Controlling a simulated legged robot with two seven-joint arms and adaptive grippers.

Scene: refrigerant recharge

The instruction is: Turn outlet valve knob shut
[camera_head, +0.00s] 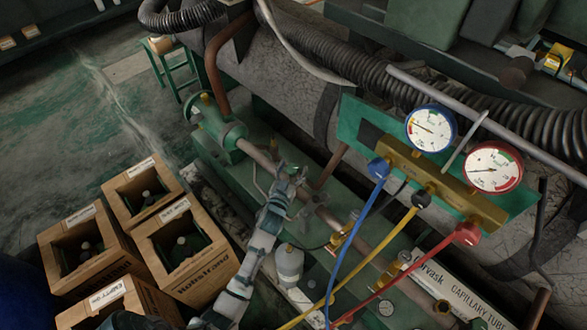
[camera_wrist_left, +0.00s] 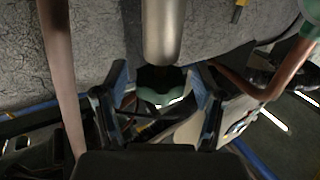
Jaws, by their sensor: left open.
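My left gripper (camera_head: 291,173) reaches in from the bottom of the head view and ends over the brown pipe (camera_head: 262,158) that leaves the green fitting (camera_head: 228,137). In the left wrist view my left gripper (camera_wrist_left: 158,95) is open, its two dark fingers apart. A green rounded part (camera_wrist_left: 160,98) shows between and beyond the fingers, partly in shadow. It may be the outlet valve knob, but I cannot tell for sure. The gripper hides much of that spot in the head view. My right gripper is not in view.
A gauge manifold (camera_head: 440,180) with a blue gauge (camera_head: 431,129), a red gauge (camera_head: 492,167) and blue, yellow and red hoses stands at right. A white bottle (camera_head: 288,264) is beside my arm. Wooden crates (camera_head: 198,282) stand at lower left. A metal cylinder (camera_wrist_left: 162,32) hangs above the fingers.

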